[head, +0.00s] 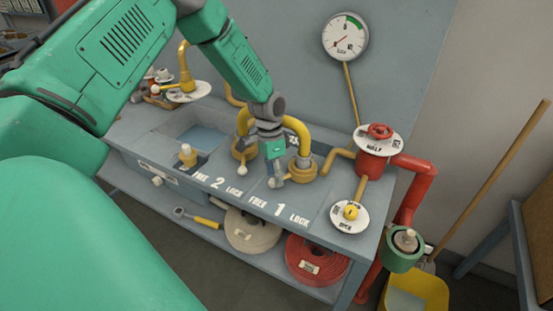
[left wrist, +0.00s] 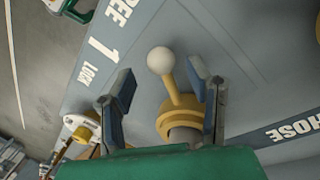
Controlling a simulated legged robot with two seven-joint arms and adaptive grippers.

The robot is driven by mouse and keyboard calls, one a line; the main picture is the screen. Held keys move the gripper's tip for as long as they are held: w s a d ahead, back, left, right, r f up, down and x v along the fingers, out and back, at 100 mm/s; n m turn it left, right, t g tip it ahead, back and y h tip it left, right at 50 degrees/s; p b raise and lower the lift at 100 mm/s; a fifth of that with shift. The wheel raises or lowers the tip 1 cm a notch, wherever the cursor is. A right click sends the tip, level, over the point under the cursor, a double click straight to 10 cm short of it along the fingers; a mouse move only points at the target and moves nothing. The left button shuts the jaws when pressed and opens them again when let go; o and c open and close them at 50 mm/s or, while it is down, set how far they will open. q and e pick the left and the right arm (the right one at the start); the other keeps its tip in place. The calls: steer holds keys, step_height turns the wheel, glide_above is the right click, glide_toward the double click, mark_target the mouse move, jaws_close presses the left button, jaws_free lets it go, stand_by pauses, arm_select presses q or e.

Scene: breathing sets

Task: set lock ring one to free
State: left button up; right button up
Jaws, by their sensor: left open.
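Lock ring one (head: 303,172) is a yellow collar at the foot of a yellow hose, behind the bench label FREE 1 LOCK (head: 279,209). It also shows in the left wrist view (left wrist: 173,123), where its short lever (left wrist: 177,92) ends in a white ball (left wrist: 160,60). The lever points to the FREE side of the 1 mark, away from LOCK. My left gripper (head: 275,180) is over the lever. In the wrist view, its open fingers (left wrist: 165,82) stand on either side of the lever; contact is unclear. My right gripper is not in view.
A second yellow ring (head: 242,150) with its hose stands left of ring one. A red valve (head: 376,138) and red pipe (head: 410,178) are at the bench's right end. A gauge (head: 345,37) hangs above. Hose coils (head: 315,258) lie on the lower shelf.

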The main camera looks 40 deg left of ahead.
arm_select(q)
step_height(320, 180, up, 10)
steer(key=a, duration=0.1)
steer(key=shift+w+a, duration=0.15)
steer(key=shift+w, duration=0.3)
steer(key=shift+f, duration=0.1)
steer(key=shift+a+f, duration=0.1)
steer(key=shift+a, duration=0.1)
